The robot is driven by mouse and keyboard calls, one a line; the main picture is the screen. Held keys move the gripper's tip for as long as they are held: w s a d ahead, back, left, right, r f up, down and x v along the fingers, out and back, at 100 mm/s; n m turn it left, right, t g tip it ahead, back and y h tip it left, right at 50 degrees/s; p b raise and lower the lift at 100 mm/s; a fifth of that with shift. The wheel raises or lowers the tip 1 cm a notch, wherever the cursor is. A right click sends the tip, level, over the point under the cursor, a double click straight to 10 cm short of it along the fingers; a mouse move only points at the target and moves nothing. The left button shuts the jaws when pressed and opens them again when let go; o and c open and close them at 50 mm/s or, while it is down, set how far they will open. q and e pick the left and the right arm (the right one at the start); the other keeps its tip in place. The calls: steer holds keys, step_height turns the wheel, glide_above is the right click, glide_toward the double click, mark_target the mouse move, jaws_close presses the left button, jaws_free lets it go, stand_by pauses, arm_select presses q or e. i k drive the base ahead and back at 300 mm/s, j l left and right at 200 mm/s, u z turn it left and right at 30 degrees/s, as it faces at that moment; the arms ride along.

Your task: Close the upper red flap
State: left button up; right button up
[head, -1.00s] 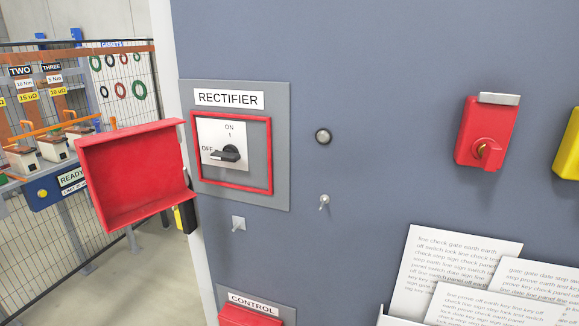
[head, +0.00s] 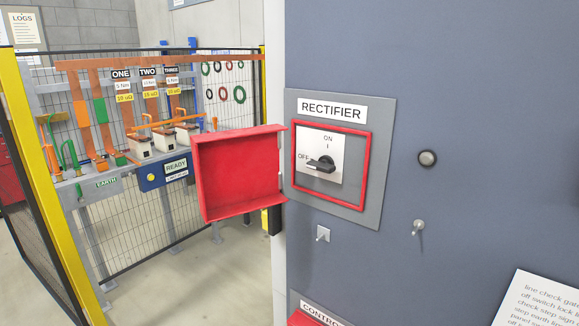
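The upper red flap (head: 238,174) is a shallow red box-shaped cover. It stands swung open to the left of the rectifier panel (head: 378,130), with its hollow inside facing me. The red frame (head: 367,165) on the panel is uncovered. Inside it a white plate holds a black rotary switch (head: 321,165) marked ON and OFF, with its handle towards OFF. Neither of my grippers is in view.
The top of a second red cover (head: 312,319) shows below, under a CONTROL label. A hook (head: 323,234), a round button (head: 427,158) and a small key-like knob (head: 418,227) stick out from the grey cabinet. A mesh fence (head: 110,215) and a tool bench stand behind the flap at left.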

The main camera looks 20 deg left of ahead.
mark_target(237, 172)
steer(key=j+z, duration=0.2)
steer(key=z, duration=0.3)
steer(key=i+j+z, duration=0.1)
steer(key=j+z, duration=0.15)
steer(key=z, duration=0.25)
steer(key=j+z, duration=0.25)
steer(key=j, duration=0.25)
steer(key=k+j+z, duration=0.25)
steer(key=j, duration=0.25)
steer(key=k+j+z, duration=0.1)
steer(key=j, duration=0.45)
steer(key=k+j, duration=0.1)
steer(key=j, duration=0.45)
steer(key=z, duration=0.05)
